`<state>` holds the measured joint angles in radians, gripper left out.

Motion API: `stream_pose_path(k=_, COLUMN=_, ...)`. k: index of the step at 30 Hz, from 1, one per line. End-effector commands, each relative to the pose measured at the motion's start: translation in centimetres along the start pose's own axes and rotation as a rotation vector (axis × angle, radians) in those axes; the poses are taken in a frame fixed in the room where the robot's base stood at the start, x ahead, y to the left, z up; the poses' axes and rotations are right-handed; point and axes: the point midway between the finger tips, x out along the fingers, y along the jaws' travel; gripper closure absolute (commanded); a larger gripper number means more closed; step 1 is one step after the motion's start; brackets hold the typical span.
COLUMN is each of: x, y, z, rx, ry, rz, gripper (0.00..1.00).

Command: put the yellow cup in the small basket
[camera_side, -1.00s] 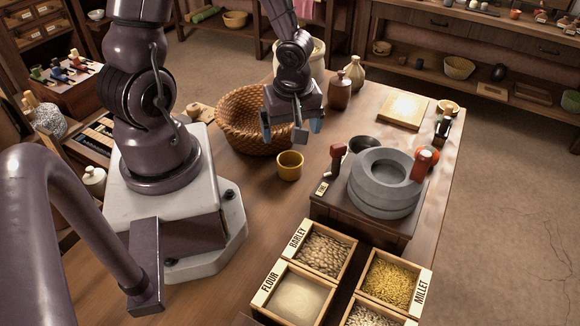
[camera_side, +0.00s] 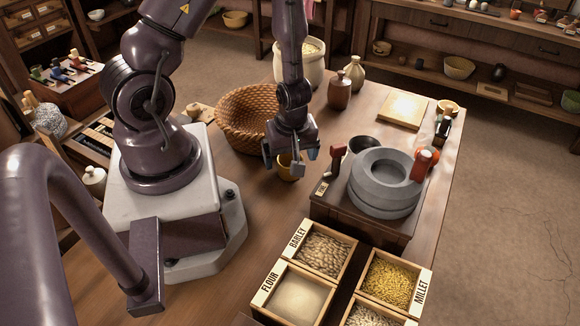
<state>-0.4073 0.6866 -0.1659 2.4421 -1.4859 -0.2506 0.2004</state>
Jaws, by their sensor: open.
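The yellow cup (camera_side: 286,174) stands upright on the wooden table, partly hidden behind my gripper's fingers. My gripper (camera_side: 290,162) is open and points down at the cup, with its fingers spread over and around the cup's upper part. I cannot tell whether a finger touches the cup. The small basket (camera_side: 238,122), brown and woven, stands on the table behind and to the left of the cup. Its right side is partly hidden by my arm, and its opening looks empty where it shows.
A stone quern (camera_side: 384,182) on a dark wooden base stands right of the cup. A dark bowl (camera_side: 363,147), a brown bottle (camera_side: 339,90) and a pale sack-like pot (camera_side: 312,62) stand farther back. Grain boxes (camera_side: 323,247) are at the front. Table left of the cup is clear.

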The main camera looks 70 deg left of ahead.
Motion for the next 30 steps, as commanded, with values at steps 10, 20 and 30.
stream_pose_path(k=10, x=2.9, y=0.1, z=0.0, rx=-0.003, ry=-0.002, rz=0.000, gripper=0.08)
stream_pose_path(k=20, x=3.0, y=0.1, z=-0.1, rx=-0.002, ry=0.000, rz=0.002, gripper=0.26)
stream_pose_path(k=30, x=2.9, y=0.1, z=0.0, rx=-0.001, ry=0.000, rz=0.002, gripper=0.67)
